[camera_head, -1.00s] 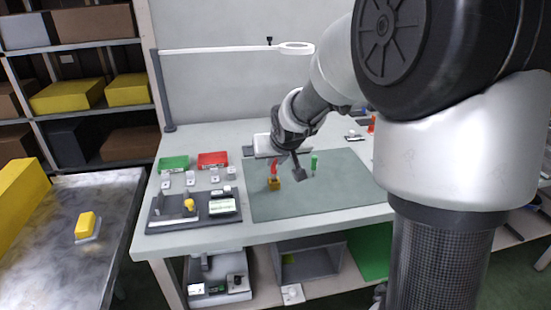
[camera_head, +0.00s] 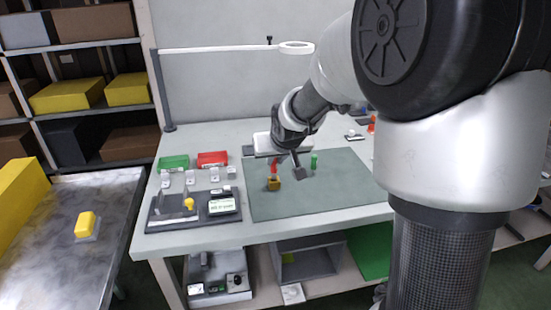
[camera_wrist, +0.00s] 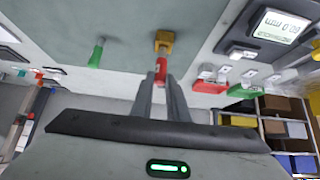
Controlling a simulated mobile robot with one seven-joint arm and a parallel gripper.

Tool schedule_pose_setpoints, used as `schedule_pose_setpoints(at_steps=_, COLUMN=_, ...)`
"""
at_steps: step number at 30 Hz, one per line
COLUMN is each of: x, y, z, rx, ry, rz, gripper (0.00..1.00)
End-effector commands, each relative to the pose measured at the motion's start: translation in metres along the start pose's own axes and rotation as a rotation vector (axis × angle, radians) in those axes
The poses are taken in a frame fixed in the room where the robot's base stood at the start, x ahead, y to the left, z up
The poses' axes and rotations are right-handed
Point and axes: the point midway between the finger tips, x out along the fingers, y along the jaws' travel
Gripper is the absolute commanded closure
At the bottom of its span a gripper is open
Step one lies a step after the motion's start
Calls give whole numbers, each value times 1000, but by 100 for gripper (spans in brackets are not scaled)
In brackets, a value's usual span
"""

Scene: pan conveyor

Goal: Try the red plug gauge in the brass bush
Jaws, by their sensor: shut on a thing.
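The red plug gauge (camera_head: 274,168) is between the fingers of my gripper (camera_wrist: 161,80), which is shut on it. The red gauge also shows in the wrist view (camera_wrist: 161,68). The brass bush (camera_head: 273,184) stands on the green mat, directly below the gauge in the head view. The bush also shows in the wrist view (camera_wrist: 164,38), just past the gauge's end. The two overlap or touch in the pictures, and I cannot tell whether the gauge's tip is inside the bore.
A green plug gauge (camera_head: 314,161) stands on the mat (camera_head: 325,193) to the right. The mat's front is clear.

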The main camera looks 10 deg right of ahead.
Motion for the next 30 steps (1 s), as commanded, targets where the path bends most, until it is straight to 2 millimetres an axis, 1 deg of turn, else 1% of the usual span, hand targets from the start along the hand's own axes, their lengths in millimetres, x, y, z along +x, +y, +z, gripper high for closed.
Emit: schedule_pose_setpoints(at_steps=30, x=8, y=0, z=7, rx=1, ry=0, rz=0, gripper=100)
